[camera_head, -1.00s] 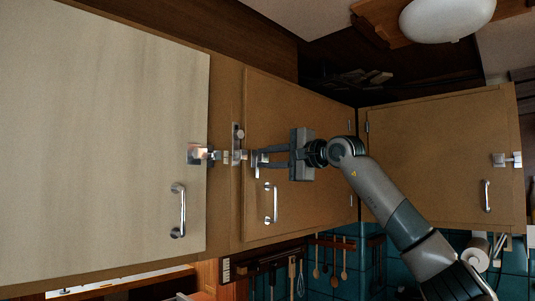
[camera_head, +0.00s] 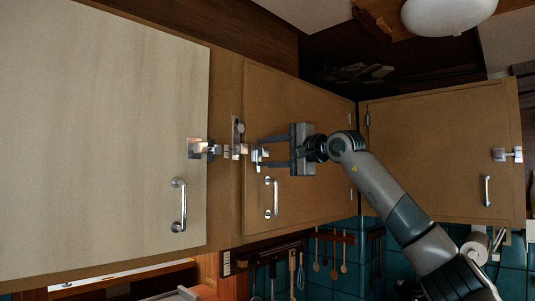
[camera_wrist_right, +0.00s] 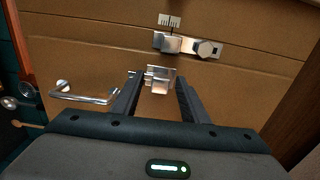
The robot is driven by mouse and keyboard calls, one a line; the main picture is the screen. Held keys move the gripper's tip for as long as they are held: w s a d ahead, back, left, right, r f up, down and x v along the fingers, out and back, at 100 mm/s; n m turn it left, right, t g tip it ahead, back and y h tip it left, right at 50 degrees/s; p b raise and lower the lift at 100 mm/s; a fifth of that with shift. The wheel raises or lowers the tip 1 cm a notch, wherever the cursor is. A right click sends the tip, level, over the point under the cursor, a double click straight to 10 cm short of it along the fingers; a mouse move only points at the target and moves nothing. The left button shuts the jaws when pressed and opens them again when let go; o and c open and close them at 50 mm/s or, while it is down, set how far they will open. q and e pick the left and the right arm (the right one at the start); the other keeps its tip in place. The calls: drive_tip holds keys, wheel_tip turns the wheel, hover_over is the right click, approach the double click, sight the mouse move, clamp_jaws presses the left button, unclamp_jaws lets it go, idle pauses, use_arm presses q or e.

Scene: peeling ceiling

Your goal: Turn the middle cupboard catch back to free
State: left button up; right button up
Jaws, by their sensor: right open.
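The middle cupboard door (camera_head: 310,105) is tan and closed, with a bar handle (camera_head: 271,198). Its metal catch has a plate with a round knob (camera_head: 239,128) on the frame strip and a bracket (camera_head: 262,155) on the door. In the right wrist view the knob plate (camera_wrist_right: 205,48) lies beyond the fingertips, and the bracket (camera_wrist_right: 158,79) shows between them. My right gripper (camera_head: 260,151) is open, its fingers pointing left on either side of the bracket; contact cannot be told. My left gripper is not in view.
A pale cupboard door (camera_head: 100,140) at the left has its own catch (camera_head: 200,148) and handle. Another tan door (camera_head: 440,155) stands at right, with a catch (camera_head: 508,155). Utensils (camera_head: 325,258) hang below. A white lamp (camera_head: 445,14) is above.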

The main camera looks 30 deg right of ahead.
drive_tip(key=shift+s, duration=0.1)
drive_tip(key=shift+s+d+b, duration=0.2)
drive_tip(key=shift+s+b, duration=0.2)
drive_tip(key=shift+s, duration=0.05)
drive_tip(key=b+v, duration=0.6)
drive_tip(key=v, duration=1)
drive_tip(key=shift+b, duration=0.4)
drive_tip(key=shift+s+f, duration=0.1)
